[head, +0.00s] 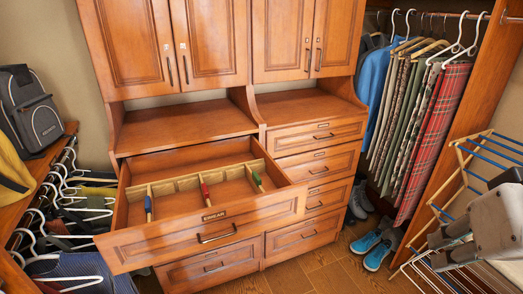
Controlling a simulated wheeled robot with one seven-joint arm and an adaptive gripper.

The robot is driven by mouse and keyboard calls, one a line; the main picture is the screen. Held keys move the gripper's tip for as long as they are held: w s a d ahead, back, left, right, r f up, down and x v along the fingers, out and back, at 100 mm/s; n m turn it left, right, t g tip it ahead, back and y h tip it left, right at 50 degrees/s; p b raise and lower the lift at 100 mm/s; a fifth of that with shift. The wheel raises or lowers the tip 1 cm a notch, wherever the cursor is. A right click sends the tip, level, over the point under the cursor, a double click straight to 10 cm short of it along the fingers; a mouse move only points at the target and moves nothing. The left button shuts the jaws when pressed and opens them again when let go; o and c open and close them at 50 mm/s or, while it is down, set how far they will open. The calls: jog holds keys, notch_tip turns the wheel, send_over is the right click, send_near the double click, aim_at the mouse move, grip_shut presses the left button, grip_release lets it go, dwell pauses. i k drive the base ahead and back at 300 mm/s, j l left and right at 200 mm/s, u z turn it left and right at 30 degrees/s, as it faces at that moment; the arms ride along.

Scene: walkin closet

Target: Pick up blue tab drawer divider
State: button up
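The blue tab (148,204) marks the leftmost divider in the open drawer. The thin divider stands upright at the left end of a light wooden organiser strip (178,184) that runs across the drawer. The drawer (203,217) is pulled out and has a dark label and a handle on its front. My gripper (436,250) is at the lower right, in front of the drying rack and well away from the drawer. Its two grey fingers look apart, with nothing seen between them.
Dividers with a red tab (205,191) and a green tab (257,180) stand further right in the same drawer. A folding drying rack (468,170) is at the right. Blue shoes (376,248) lie on the floor. Clothes on hangers (62,200) crowd the left side.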

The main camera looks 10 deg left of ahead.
aim_at(149, 200)
jog(key=l+u, duration=0.1)
jog(key=u, duration=0.3)
jog(key=l+u, duration=0.1)
jog(key=u, duration=0.3)
jog(key=l+u, duration=0.1)
jog(key=u, duration=0.25)
jog(key=k+l+u, duration=0.1)
jog(key=u, duration=0.3)
jog(key=i+l, duration=0.15)
jog(key=i, duration=0.55)
jog(key=i+l+z, duration=0.15)
jog(key=i, duration=0.5)
